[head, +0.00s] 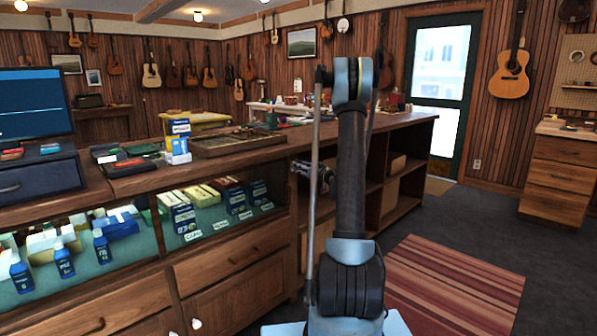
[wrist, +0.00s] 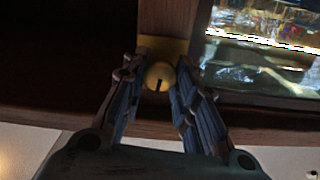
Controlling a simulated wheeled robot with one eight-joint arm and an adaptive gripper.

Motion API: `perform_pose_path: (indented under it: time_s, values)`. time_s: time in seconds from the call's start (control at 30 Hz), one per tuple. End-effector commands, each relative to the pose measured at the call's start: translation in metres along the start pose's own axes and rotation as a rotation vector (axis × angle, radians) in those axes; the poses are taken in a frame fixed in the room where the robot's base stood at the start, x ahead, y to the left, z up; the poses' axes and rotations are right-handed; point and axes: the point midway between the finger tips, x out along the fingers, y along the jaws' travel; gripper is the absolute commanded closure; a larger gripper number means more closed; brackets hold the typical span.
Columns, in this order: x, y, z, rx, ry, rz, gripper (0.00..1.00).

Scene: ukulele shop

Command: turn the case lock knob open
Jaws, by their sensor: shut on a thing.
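The case lock knob (wrist: 159,75) is a small round brass knob with a dark slot, seen in the middle of the wrist view. It sits by a brass-coloured plate on the wooden case frame. My gripper (wrist: 161,84) has its two fingers on either side of the knob and is shut on it. The slot points roughly up and down in the wrist picture. In the head view my arm stands in front of the counter's end, and the knob does not show there. The glass display case (head: 222,205) is left of my arm.
The wooden counter top (head: 330,137) carries boxes and a tray (head: 238,143). Open shelves (head: 402,184) lie behind my arm. A striped rug (head: 450,280) covers the floor at right, with free floor around it. In the wrist view a glass pane (wrist: 265,50) is at right.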

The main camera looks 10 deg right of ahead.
Motion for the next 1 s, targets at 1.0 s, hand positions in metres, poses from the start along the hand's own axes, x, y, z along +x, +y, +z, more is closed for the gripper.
perform_pose_path:
  time_s: [1.0]
  values:
    - [-0.0011,0.0034,0.0017,0.930,0.000,0.002,0.97]
